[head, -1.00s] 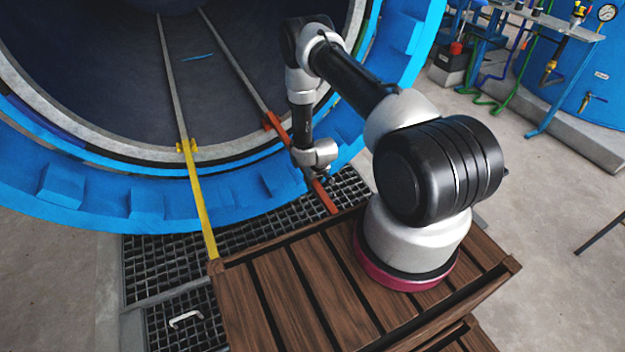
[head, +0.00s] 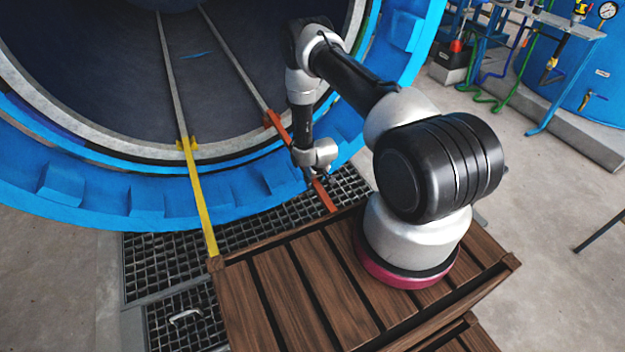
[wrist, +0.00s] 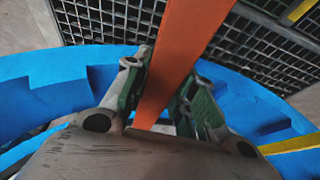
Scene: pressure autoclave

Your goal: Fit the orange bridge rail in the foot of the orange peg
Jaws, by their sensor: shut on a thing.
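The orange bridge rail (head: 324,196) runs from the wooden deck side up toward the rim of the blue vessel. My gripper (head: 318,180) is shut on the rail, near its lower part. In the wrist view the rail (wrist: 185,40) passes between the two green-padded fingers of my gripper (wrist: 166,85). The orange peg (head: 269,120) is at the vessel mouth, at the far end of the rail and the front end of the right inner track. The rail's far end appears at or against the peg's foot; I cannot tell whether it is seated.
A yellow rail (head: 204,215) spans from the deck to a yellow peg (head: 187,147) on the left. Dark floor grating (head: 160,265) lies below. The blue vessel rim (head: 100,200) is close to my gripper. My arm stands on the wooden deck (head: 290,290). A white handle (head: 185,318) lies on the grating.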

